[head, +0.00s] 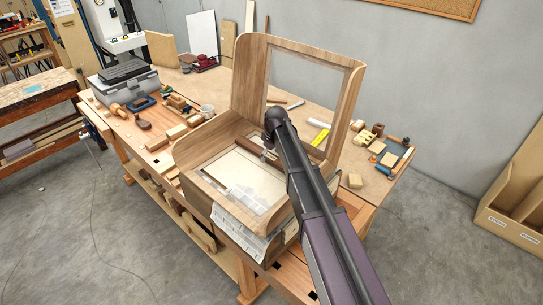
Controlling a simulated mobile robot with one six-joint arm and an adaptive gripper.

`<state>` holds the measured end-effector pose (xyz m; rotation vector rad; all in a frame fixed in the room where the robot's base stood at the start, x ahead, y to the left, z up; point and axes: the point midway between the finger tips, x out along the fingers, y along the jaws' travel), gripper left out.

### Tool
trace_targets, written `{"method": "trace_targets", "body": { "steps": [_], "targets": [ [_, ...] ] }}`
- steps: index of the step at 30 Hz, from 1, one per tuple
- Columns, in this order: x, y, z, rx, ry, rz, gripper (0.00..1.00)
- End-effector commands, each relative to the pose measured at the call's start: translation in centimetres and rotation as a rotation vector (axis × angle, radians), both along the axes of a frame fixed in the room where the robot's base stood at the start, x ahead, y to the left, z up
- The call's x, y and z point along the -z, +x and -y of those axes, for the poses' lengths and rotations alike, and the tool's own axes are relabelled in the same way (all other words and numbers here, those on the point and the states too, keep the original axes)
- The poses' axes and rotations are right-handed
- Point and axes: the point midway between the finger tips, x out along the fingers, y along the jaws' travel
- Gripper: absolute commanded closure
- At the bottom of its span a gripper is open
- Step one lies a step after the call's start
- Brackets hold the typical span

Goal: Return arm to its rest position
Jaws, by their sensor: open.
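My arm reaches from the lower right up to a wooden form with a curved, upright frame (249,80) on the workbench. My gripper (268,156) is at the arm's far end, low inside the form and partly hidden behind the arm's dark wrist. It is open. A brown wooden piece (258,150) lies close beside it; I cannot tell whether they touch. The form's lower part has a curved rim (187,152) around a pale panel (225,168). Printed paper (238,232) hangs over the form's front side.
The workbench (335,180) carries a grey toolbox (125,90) and loose wood blocks at left. A yellow tool (320,137) and a blue-edged tray (392,158) lie at right. A wooden bin (515,205) stands on the floor at far right. Open floor (430,250) lies between bench and bin.

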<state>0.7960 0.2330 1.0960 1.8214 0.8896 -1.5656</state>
Motion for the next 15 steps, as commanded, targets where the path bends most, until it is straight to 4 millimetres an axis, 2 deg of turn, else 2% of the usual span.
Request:
{"method": "trace_targets", "body": {
  "steps": [5, 15],
  "targets": [
    [-0.3, 0.0, 0.0, 0.000, 0.000, 0.000, 0.04],
    [-2.6, 0.0, 0.0, 0.000, 0.000, 0.000, 0.04]
  ]
}}
